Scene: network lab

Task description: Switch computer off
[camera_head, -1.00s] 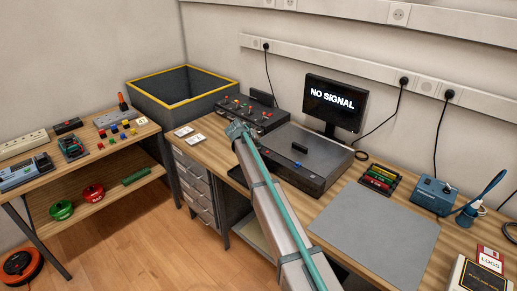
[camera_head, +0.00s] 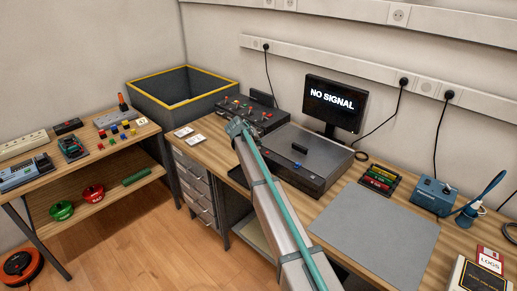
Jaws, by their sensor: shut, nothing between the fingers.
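The computer (camera_head: 318,158) is a flat dark grey case on the wooden desk, with a small black piece and a blue piece on its top. The monitor (camera_head: 335,104) behind it reads "NO SIGNAL". My gripper (camera_head: 236,127) is at the left end of the case, near the black switch panel (camera_head: 250,112) with red-tipped levers. The gripper is small in view and holds nothing visible. My arm crosses in front of the case and hides part of its front. I cannot tell whether the gripper touches the case or the panel.
A grey mat (camera_head: 375,232) covers the desk's front right. A blue box (camera_head: 433,196) and a tray of coloured pieces (camera_head: 380,179) lie behind it. A yellow-rimmed bin (camera_head: 184,104) stands at the back left. White cards (camera_head: 189,136) lie left of my gripper.

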